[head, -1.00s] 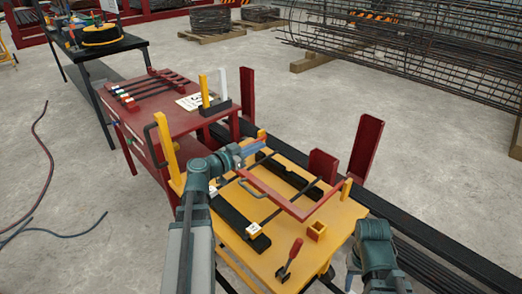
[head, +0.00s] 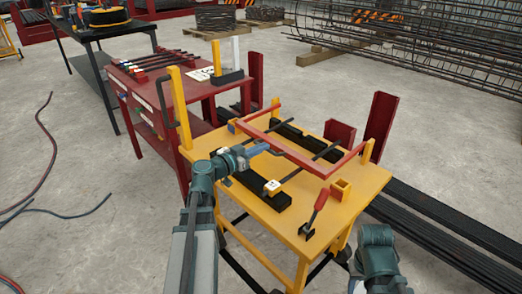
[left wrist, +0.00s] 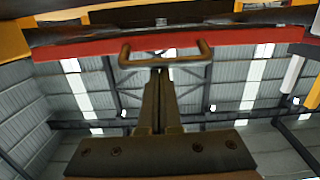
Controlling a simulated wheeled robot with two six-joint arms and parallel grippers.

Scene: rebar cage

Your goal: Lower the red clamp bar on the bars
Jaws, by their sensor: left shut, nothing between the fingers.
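The red clamp bar (head: 292,152) is a U-shaped frame over the yellow table (head: 215,150), its ends near two yellow posts. It looks raised above the thin dark bars (head: 305,168), which lie across two black blocks (head: 262,190). My left gripper (head: 262,149) is shut and empty at the near side of the clamp bar. In the left wrist view, the shut fingers (left wrist: 160,80) point at a U-shaped handle (left wrist: 205,50) below the red bar (left wrist: 240,42). I cannot tell whether they touch it. My right gripper is not in view; only its arm shows.
A red lever (head: 318,203) and a square yellow socket (head: 340,189) stand on the table's near right part. A red table (head: 190,100) with more bars stands at left. Long dark bars (head: 440,225) lie on the floor at right.

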